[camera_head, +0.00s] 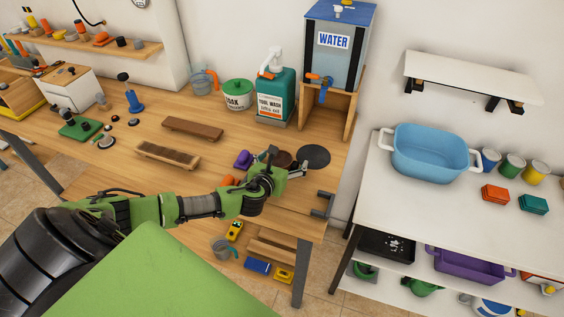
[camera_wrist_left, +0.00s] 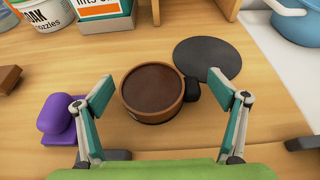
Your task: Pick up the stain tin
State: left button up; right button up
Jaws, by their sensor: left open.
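A round brown tin (camera_wrist_left: 152,92) with a dark brown top, which looks like the stain tin, stands on the wooden bench. A short black knob or handle sticks out at its right side. In the head view the tin (camera_head: 279,158) is partly hidden behind my left gripper (camera_head: 283,168). In the wrist view my left gripper (camera_wrist_left: 160,88) is open, with one finger on each side of the tin. Clear gaps show between the fingers and the tin, and nothing is held. My right gripper is in neither view.
A flat black disc (camera_wrist_left: 207,58) lies right of the tin. A purple object (camera_wrist_left: 60,115) sits close to the left finger. A green tool wash jug (camera_head: 276,95), an oak tub (camera_head: 238,94) and a water tank (camera_head: 339,45) stand behind. A black bracket (camera_head: 322,204) is at the bench's right edge.

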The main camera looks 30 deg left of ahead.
pick_arm(q)
jog(key=c, duration=1.4)
jog(key=shift+c, duration=0.2)
jog(key=shift+r, duration=0.1)
